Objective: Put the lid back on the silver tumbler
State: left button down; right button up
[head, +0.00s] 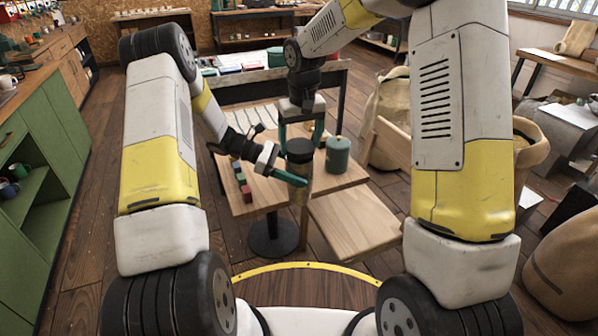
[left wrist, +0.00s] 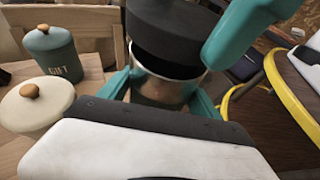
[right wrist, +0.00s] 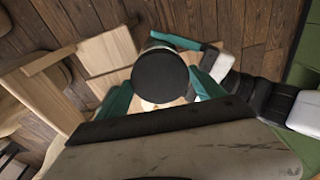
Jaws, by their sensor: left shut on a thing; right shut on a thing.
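The silver tumbler (left wrist: 162,88) is held above the small wooden table, its metal side showing in the left wrist view. My left gripper (head: 293,175) is shut on it from the left. The black lid (head: 300,146) is at the tumbler's top; it also shows in the left wrist view (left wrist: 175,28) and from above in the right wrist view (right wrist: 160,76). My right gripper (head: 301,132) comes down from above and is shut on the lid.
A teal canister (head: 337,156) marked GIFT stands right of the tumbler. A cream canister (left wrist: 36,106) with a wooden knob is nearby in the left wrist view. Small coloured blocks (head: 241,182) line the table's left side. A wooden chair (head: 352,218) stands at the front right.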

aim_at(300, 146)
jog(key=shift+f, duration=0.15)
dwell(0.7)
jog(key=shift+f, duration=0.8)
jog(key=shift+f, duration=0.6)
